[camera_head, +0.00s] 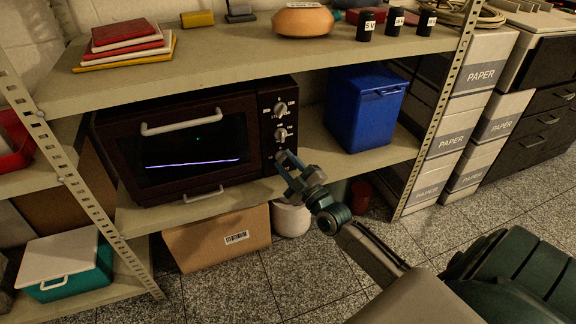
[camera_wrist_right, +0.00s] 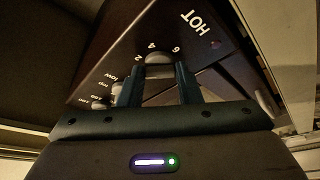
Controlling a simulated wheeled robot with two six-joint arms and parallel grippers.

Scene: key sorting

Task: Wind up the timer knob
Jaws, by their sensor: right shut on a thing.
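The timer knob (camera_wrist_right: 158,60) is a small grey knob on the dark oven's (camera_head: 188,140) right-hand panel, with numbers such as 2, 4 and 6 around it. It is the lowest knob on the panel. My right gripper (camera_head: 284,160) reaches up to the panel from the lower right. In the wrist view its two fingers (camera_wrist_right: 158,74) stand on either side of the knob and are shut on it. In the head view the fingers partly hide the knob. My left gripper is not in view.
Two other knobs (camera_head: 280,109) (camera_head: 281,134) sit above on the panel. A "HOT" label is near the timer knob. A blue bin (camera_head: 366,108) stands right of the oven on the shelf. A metal shelf post (camera_head: 437,120) rises farther right. A cardboard box (camera_head: 218,240) is below.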

